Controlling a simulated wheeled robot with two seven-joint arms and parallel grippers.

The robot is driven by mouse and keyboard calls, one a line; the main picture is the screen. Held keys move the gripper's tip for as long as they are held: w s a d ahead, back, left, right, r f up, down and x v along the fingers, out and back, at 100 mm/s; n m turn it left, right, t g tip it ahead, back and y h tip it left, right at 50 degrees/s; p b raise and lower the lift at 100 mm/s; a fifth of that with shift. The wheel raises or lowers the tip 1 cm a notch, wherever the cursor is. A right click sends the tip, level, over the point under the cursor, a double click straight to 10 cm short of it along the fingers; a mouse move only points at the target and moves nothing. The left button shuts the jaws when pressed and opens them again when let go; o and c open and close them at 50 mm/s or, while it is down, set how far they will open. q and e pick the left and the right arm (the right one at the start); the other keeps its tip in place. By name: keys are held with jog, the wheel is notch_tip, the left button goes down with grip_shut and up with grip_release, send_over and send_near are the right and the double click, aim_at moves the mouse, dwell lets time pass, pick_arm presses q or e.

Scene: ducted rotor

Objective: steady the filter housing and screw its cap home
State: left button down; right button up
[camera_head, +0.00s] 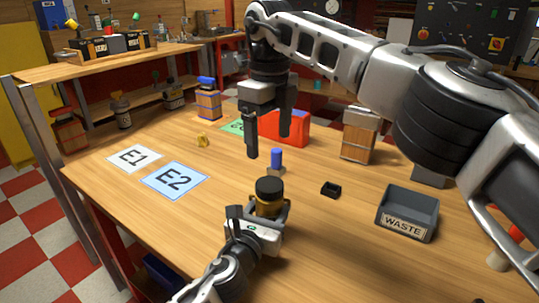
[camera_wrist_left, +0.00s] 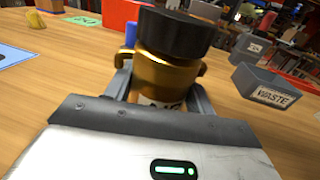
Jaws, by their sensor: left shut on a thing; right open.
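The filter housing (camera_head: 269,206) is a brass-coloured body standing upright on the wooden table, and it also shows in the left wrist view (camera_wrist_left: 168,75). My left gripper (camera_head: 270,212) is shut around the housing's body from the near side. My right gripper (camera_head: 266,146) is open and empty, pointing down above the table, behind and higher than the cap. The thread between cap and housing is hidden.
A blue-topped small item (camera_head: 276,159) stands just behind the housing. A red box (camera_head: 289,130) is behind. Mats E1 (camera_head: 134,157) and E2 (camera_head: 175,180) lie flat at left.

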jog(key=shift+r, duration=0.6)
pick_arm(q)
jog(key=shift+c, duration=2.3)
grip_release()
jog(key=v, duration=1.5)
jog(key=shift+a+f, duration=0.1)
jog(key=shift+f, duration=0.05)
jog(key=shift+s+a, duration=0.15)
jog(key=shift+s, duration=0.25)
pick_arm(e)
jog(key=shift+r, duration=0.15)
pick_arm(q)
jog(key=shift+r+p, duration=0.2)
jog(key=shift+p, duration=0.1)
pick_arm(e)
jog(key=shift+r, duration=0.1)
